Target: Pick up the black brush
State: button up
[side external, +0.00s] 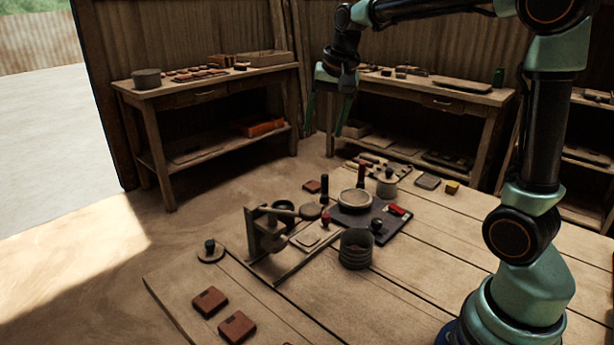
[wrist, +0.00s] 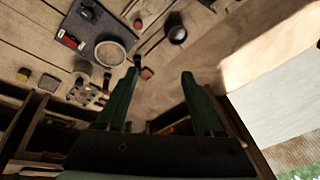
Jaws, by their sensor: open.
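A slim black upright piece (side external: 325,189), which looks like the black brush, stands on the wooden table behind the round pale bowl. In the wrist view a dark upright piece (wrist: 137,60) shows just beyond the left fingertip; I take it to be the same one, but it is small and dim. My gripper (side external: 328,112) is open and empty, high above the far edge of the table with its fingers pointing down. In the wrist view the two green fingers of my gripper (wrist: 160,74) are spread apart with nothing between them.
A small reddish block (side external: 312,186) lies left of the black piece. A brown-topped upright piece (side external: 361,174) stands to its right. The pale bowl (side external: 355,199) sits on a dark tray (side external: 395,226). A wooden press (side external: 265,232) and ribbed pot (side external: 355,249) stand nearer.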

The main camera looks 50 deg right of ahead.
jog(key=w+d+f+m+g, duration=0.1)
jog(key=w+d+f+m, duration=0.3)
jog(key=w+d, duration=0.2)
jog(key=m+g, duration=0.1)
jog(key=m, duration=0.4)
send_over(325, 176)
jog(key=f, duration=1.3)
jog(key=shift+s+d+f, duration=0.1)
jog(key=shift+d+f, duration=0.05)
jog(key=shift+d, duration=0.05)
notch_tip(325, 176, down, 5)
jog(key=shift+a+r, duration=0.15)
jog(key=shift+r, duration=0.05)
jog(key=shift+f, duration=0.4)
grip_shut()
